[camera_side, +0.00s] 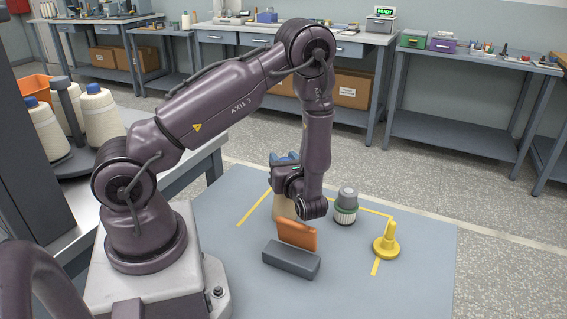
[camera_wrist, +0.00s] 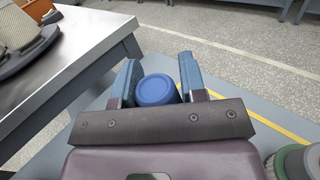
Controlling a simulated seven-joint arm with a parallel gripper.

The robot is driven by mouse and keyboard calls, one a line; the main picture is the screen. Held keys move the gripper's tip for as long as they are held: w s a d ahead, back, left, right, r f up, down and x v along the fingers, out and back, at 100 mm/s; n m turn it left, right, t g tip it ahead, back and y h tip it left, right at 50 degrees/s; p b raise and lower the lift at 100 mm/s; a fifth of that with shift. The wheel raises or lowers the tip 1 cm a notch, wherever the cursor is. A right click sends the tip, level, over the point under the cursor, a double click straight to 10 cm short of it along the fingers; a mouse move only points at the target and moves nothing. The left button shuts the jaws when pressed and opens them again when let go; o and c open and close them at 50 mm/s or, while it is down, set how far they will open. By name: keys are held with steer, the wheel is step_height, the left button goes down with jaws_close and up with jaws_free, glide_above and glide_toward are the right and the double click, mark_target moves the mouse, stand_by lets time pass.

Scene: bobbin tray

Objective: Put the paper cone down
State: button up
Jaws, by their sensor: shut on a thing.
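The paper cone is pale beige with a blue top. In the side view its beige body (camera_side: 281,208) shows below my gripper (camera_side: 284,163), partly behind my wrist and an orange plate. In the wrist view its round blue top (camera_wrist: 157,90) sits between the two blue fingers of my gripper (camera_wrist: 158,78), which are shut on it. The cone looks about upright over the blue-grey mat (camera_side: 420,270). Its lower end is hidden by the orange plate, so I cannot tell whether it touches the mat.
The orange plate (camera_side: 297,235) stands at a dark grey block (camera_side: 291,260) in front of the cone. To the right are a grey-topped, green-banded bobbin (camera_side: 346,207) and a yellow peg (camera_side: 386,242). Yellow lines (camera_side: 254,207) mark the mat. More cones (camera_side: 101,115) stand at the left.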

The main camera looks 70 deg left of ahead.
steer(key=shift+f, duration=0.15)
steer(key=o, duration=1.1)
